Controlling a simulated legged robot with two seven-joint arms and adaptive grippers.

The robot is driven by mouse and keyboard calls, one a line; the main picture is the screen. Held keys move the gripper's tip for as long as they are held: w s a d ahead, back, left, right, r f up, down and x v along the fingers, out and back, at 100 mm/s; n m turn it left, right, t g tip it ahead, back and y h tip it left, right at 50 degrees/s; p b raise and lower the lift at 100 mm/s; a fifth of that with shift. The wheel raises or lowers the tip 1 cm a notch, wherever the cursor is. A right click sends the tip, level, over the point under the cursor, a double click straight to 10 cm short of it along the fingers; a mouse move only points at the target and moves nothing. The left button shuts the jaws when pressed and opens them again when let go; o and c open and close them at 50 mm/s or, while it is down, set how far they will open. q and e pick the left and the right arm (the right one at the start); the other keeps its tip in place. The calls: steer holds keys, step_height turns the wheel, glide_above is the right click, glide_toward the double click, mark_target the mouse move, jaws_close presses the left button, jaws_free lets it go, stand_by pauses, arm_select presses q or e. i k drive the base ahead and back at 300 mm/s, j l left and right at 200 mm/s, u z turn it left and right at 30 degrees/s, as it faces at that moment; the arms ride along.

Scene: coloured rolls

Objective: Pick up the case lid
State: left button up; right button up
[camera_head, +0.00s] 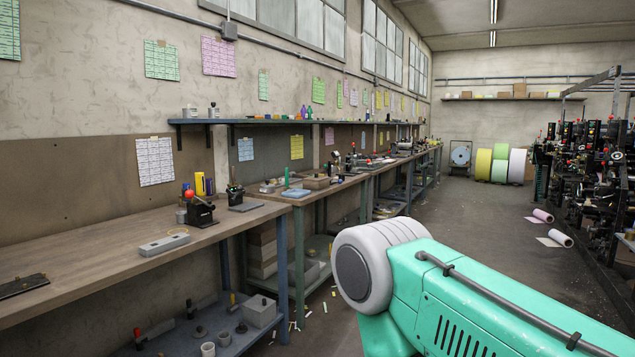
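I cannot make out a case lid for certain. A long grey box-like piece (165,244) lies flat on the near wooden bench (100,245). A grey box with a knob on top (259,311) stands on the lower shelf under that bench. A flat dark piece (22,285) lies at the bench's left end, cut by the picture edge. Neither of my grippers shows. A turquoise arm link of mine with a pale round joint fills the lower right.
A small black press with a red knob (200,209) stands on the near bench. More benches (320,187) run along the left wall. Several coloured rolls (500,164) stand at the back. Dark machinery (590,185) lines the right. The middle floor (465,220) is mostly clear.

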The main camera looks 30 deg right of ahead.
mark_target(316, 177)
steer(key=i+l+z, duration=0.75)
steer(key=i, duration=0.15)
steer(key=i+l+z, duration=0.1)
steer(key=i+z, duration=0.25)
steer(key=i, duration=0.15)
steer(key=i+z, duration=0.25)
steer(key=i, duration=1.8)
